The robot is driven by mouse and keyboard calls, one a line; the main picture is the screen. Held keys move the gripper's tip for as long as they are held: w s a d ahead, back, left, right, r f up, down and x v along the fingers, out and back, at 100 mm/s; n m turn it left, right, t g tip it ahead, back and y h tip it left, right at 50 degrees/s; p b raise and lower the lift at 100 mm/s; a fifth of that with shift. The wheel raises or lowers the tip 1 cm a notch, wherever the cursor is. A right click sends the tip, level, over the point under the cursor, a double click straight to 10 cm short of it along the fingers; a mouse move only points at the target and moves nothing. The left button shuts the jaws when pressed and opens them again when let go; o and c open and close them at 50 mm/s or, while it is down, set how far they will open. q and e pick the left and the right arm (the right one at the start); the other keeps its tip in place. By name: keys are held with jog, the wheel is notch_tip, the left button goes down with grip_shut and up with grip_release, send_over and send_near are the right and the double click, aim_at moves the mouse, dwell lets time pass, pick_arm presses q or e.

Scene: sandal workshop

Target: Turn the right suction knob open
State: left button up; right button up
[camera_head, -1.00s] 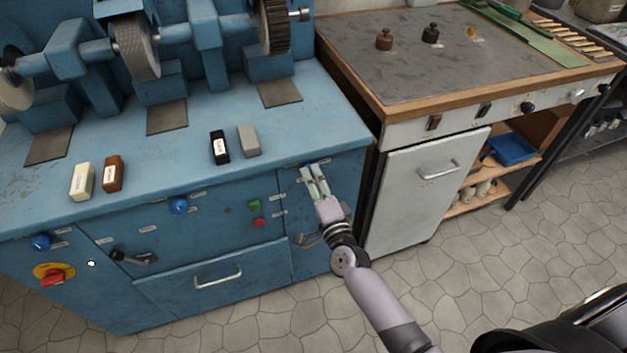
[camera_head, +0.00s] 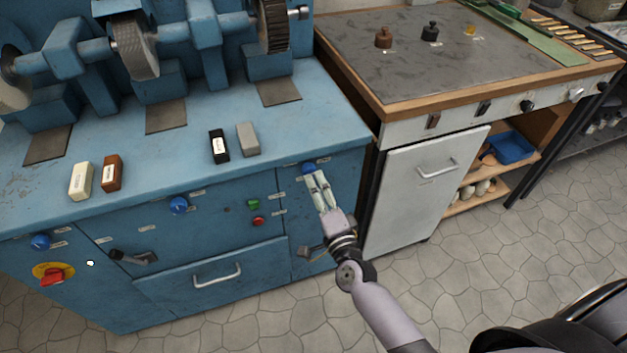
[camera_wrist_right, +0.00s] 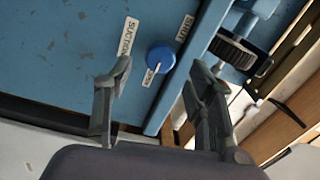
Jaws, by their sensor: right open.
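The right suction knob (camera_head: 309,168) is a round blue knob on the front of the blue machine cabinet, near its right end under the worktop edge. In the right wrist view the knob (camera_wrist_right: 160,58) shows clearly, with labels reading SUCTION, SHUT and OPEN around it. My right gripper (camera_head: 317,177) is open and empty just in front of and below the knob. In the right wrist view its two fingers (camera_wrist_right: 160,80) stand apart, to the left and right of the knob, with no contact visible. My left gripper is not in view.
Other blue knobs (camera_head: 179,205) (camera_head: 41,242), green (camera_head: 253,204) and red (camera_head: 258,221) buttons, a red-yellow switch (camera_head: 52,275), and a lever (camera_head: 306,253) are on the cabinet front. A workbench (camera_head: 424,172) stands to the right. The floor in front is clear.

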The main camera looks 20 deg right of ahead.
jog(key=s, duration=0.8)
jog(key=shift+s+d+f, duration=0.15)
jog(key=shift+s, duration=0.2)
